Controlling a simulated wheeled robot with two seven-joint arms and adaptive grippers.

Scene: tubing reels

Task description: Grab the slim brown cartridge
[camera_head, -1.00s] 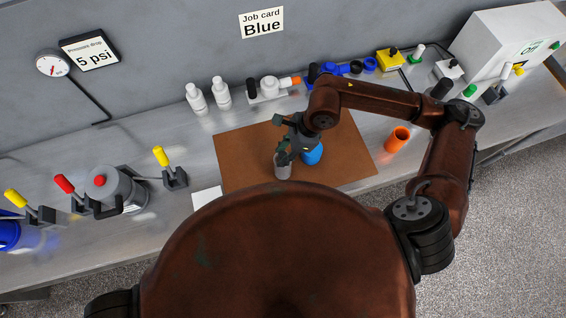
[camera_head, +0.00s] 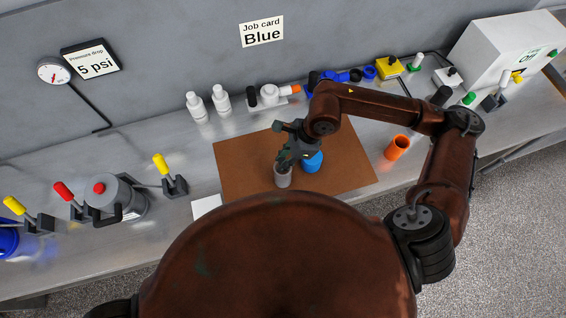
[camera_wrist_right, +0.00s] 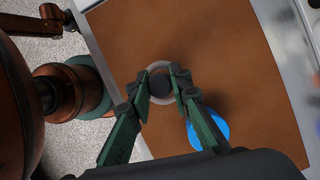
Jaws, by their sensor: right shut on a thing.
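My right gripper (camera_head: 284,162) reaches down over the brown mat from the right. Its green fingers (camera_wrist_right: 163,76) stand on opposite sides of a small grey cylinder (camera_head: 283,179) and are shut on it. In the right wrist view the cylinder's top shows as a pale ring (camera_wrist_right: 157,68) around a dark middle. The cylinder stands upright on the mat; the fingers cover part of its top. I cannot make out a clearly brown cartridge. A blue cylinder (camera_head: 313,163) stands close to the right of the gripper, also seen in the wrist view (camera_wrist_right: 215,130). My left gripper is out of view.
The brown mat (camera_head: 345,175) lies on the grey bench, mostly bare. An orange cylinder (camera_head: 397,147) stands right of it. White bottles (camera_head: 197,106) and fittings line the back. A valve with a yellow handle (camera_head: 168,172) and a white card (camera_head: 205,206) are at the left.

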